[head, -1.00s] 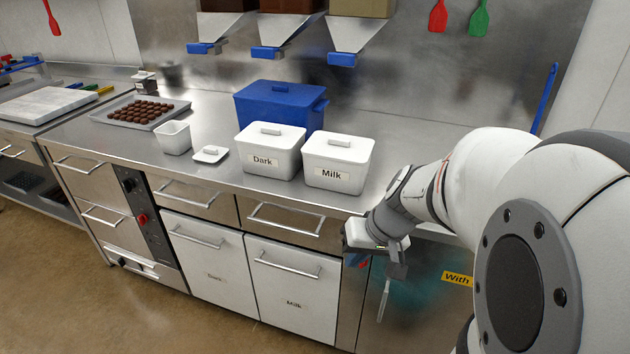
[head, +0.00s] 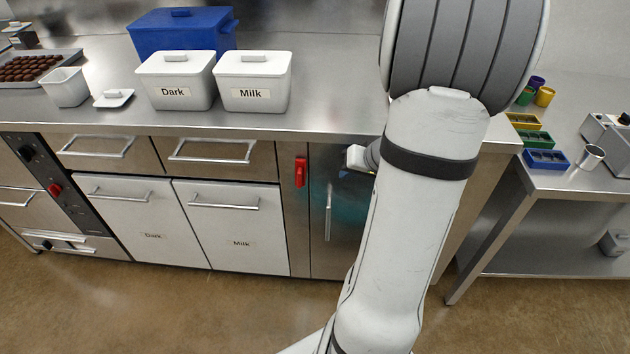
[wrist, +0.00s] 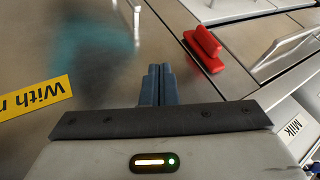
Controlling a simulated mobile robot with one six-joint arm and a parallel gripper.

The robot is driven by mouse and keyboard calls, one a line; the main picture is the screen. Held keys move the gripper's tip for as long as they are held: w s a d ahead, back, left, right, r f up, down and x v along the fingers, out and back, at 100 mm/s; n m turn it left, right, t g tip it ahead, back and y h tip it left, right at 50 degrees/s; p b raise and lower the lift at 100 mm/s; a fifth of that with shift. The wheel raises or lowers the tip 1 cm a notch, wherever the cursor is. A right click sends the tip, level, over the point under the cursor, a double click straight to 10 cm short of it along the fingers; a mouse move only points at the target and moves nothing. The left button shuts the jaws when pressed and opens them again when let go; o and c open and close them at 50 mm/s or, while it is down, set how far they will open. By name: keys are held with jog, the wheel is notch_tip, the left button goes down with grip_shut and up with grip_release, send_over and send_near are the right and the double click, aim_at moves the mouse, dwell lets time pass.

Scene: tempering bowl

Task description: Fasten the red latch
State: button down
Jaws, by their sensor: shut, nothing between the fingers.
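The red latch (head: 300,171) is on the narrow steel post just left of the steel cabinet door (head: 340,240). It stands upright, along the door's seam, and does not appear to cross it. In the wrist view the latch (wrist: 204,48) shows a raised red bar on a red base, ahead and right of the fingers. The door looks flush with the front and has a vertical handle (head: 328,212). My gripper (wrist: 157,70) is shut and empty, its fingers apart from the latch. In the head view my arm hides most of the gripper.
A yellow label (wrist: 35,103) is on the door. The Dark (head: 150,225) and Milk (head: 238,227) drawers are left of the post. White tubs (head: 252,80) and a blue bin (head: 180,32) stand on the counter (head: 330,122). A side table (head: 585,182) is at the right.

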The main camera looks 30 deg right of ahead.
aim_at(316, 182)
jog(key=b+x, duration=0.1)
jog(key=x, duration=0.7)
jog(key=shift+w+a+f+b, duration=0.1)
jog(key=shift+f+b, duration=0.2)
jog(key=shift+w+a+f, duration=0.15)
jog(key=shift+w+a, duration=0.95)
jog(key=shift+a, duration=0.15)
jog(key=shift+w+a+p, duration=0.3)
jog(key=shift+w+a, duration=0.05)
jog(key=shift+a, duration=0.15)
jog(key=shift+d+f, duration=0.1)
jog(key=shift+d, duration=0.05)
